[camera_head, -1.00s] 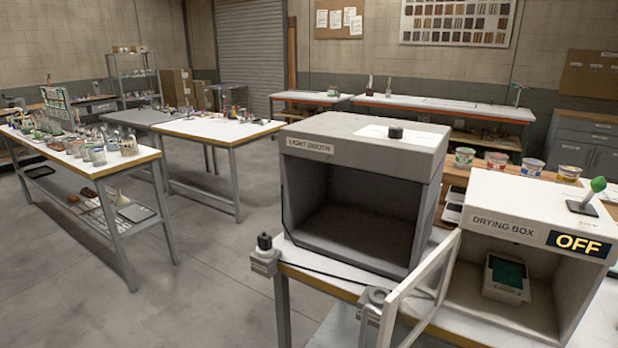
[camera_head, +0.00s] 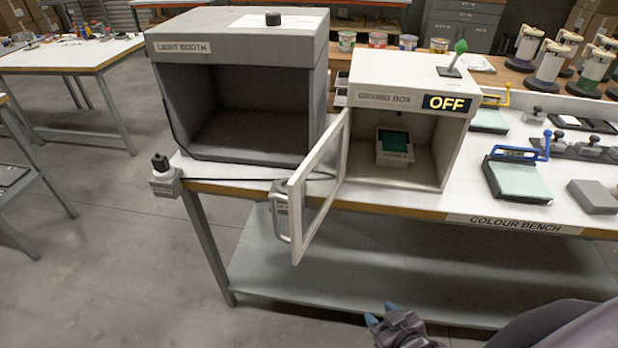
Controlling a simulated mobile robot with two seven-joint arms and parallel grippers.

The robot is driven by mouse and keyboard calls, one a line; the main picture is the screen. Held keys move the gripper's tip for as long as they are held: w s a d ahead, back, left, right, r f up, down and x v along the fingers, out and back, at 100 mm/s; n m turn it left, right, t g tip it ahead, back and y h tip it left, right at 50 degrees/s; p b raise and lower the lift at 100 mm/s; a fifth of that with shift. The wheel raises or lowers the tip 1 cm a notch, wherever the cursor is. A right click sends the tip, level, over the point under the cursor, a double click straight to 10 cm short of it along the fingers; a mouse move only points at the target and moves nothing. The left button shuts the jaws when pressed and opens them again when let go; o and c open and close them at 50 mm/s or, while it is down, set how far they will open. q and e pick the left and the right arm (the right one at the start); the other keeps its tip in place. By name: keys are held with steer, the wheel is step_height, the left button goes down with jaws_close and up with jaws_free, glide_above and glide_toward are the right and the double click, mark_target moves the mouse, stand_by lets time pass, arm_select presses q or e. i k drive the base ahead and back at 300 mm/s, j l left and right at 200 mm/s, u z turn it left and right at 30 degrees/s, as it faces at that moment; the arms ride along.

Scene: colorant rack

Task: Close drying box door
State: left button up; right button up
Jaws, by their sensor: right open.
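The drying box (camera_head: 385,97) is a white box on the colour bench, with an "OFF" display and a green-knobbed lever on top. Its framed door (camera_head: 322,185) stands open, hinged at the box's left edge and swung out toward me past the bench's front edge. A bar handle (camera_head: 280,210) is on the door's outer left face. Inside the box lies a small white tray with a green panel (camera_head: 393,145). My right gripper (camera_head: 383,314) is open at the bottom of the view, below and to the right of the door, apart from it. My left gripper is not in view.
The grey light booth (camera_head: 240,45) stands left of the drying box. A small device with a black knob (camera_head: 163,175) is at the bench's left corner. Blue- and yellow-handled applicators (camera_head: 520,175) lie to the right. A lower shelf (camera_head: 300,265) runs beneath the bench.

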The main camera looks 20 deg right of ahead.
mark_target(299, 245)
steer(key=i+j, duration=0.15)
steer(key=j, duration=0.15)
steer(key=i+j, duration=0.2)
steer(key=j, duration=0.15)
steer(key=i+j+z, duration=0.1)
steer(key=j, duration=0.2)
steer(key=i+j, duration=0.2)
steer(key=i+j+z, duration=0.1)
steer(key=j, duration=0.35)
steer(key=i+z, duration=0.1)
steer(key=z, duration=1.75)
